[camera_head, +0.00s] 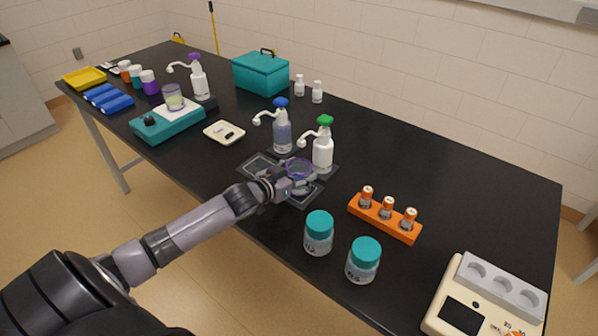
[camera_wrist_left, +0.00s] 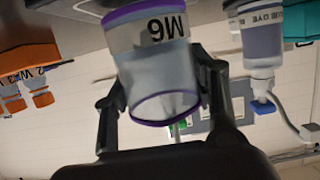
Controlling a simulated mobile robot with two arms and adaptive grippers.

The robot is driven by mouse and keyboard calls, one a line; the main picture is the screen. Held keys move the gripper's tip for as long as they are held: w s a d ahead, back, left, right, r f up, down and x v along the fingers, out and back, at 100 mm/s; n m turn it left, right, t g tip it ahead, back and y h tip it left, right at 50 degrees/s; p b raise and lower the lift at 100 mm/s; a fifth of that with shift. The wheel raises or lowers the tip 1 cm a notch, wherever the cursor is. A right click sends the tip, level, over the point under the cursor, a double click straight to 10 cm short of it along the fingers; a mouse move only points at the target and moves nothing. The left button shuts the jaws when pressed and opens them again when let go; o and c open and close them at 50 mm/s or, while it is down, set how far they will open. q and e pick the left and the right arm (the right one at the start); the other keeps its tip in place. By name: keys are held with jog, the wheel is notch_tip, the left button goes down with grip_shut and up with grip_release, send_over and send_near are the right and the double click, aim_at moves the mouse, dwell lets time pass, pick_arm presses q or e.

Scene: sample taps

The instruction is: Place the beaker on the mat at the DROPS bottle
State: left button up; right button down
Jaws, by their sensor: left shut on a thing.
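My left gripper (camera_head: 287,184) is shut around a clear beaker with purple rims (camera_head: 299,169). In the wrist view the beaker (camera_wrist_left: 155,65) is labelled M6 and sits between the two fingers (camera_wrist_left: 163,100); this view is upside down. The beaker is upright at the right-hand dark mat (camera_head: 305,197), in front of the white green-capped pump bottle (camera_head: 323,152). I cannot tell whether its base touches the mat. A blue-capped pump bottle (camera_head: 282,134) stands left of it, behind another mat (camera_head: 258,166); its label ends in DYE. No DROPS label is readable. My right gripper is not in view.
Two teal-lidded jars (camera_head: 319,234) (camera_head: 363,262) and an orange vial rack (camera_head: 384,219) stand right of the gripper. A cream dish (camera_head: 225,132) and a teal device (camera_head: 165,126) bearing another beaker (camera_head: 173,98) lie left. The black table's right rear is clear.

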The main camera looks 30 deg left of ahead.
pick_arm(q)
jog(key=shift+f, duration=0.2)
jog(key=shift+f, duration=0.15)
jog(key=o, duration=1.3)
jog(key=shift+c, duration=0.2)
